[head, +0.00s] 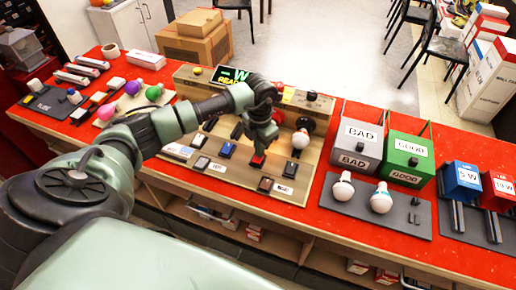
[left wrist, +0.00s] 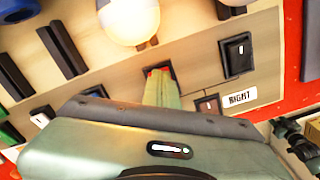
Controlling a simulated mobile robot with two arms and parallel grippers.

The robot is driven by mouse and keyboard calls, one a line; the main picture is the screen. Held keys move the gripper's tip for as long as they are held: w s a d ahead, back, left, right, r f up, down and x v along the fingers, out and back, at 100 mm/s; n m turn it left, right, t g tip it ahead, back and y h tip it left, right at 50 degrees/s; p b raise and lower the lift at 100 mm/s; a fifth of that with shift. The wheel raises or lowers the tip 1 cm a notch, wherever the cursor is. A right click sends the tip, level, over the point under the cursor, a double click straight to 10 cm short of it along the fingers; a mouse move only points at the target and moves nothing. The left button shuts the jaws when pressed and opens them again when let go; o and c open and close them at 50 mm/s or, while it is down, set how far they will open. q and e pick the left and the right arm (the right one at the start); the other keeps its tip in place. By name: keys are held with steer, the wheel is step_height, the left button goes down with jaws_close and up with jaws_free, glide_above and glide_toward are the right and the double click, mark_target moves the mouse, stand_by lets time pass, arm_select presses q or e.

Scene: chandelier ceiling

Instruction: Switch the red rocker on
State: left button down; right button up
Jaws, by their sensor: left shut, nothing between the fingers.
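The red rocker (head: 257,161) sits in a dark frame on the wooden panel (head: 240,176), near its front right part. In the left wrist view only small red bits of the rocker (left wrist: 151,72) show past my finger. My left gripper (head: 258,146) is shut and empty, pointing down at the rocker from above. Its fingertips (left wrist: 160,78) overlap the rocker in the left wrist view. I cannot tell whether they touch it, and its tilt is mostly hidden. My right gripper is in neither view.
A white bulb (head: 300,140) stands on the panel beside the gripper. Other dark switches (head: 265,184) and a blue one (head: 227,150) are close by. A RIGHT label (left wrist: 240,98) shows near two switches. The BAD box (head: 358,140) and GOOD box (head: 408,155) stand to the right.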

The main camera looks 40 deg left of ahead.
arm_select(q)
steer(key=shift+r+p, duration=0.65)
steer(key=shift+r, duration=0.15)
steer(key=shift+r+p, duration=1.5)
steer(key=shift+r, duration=1.05)
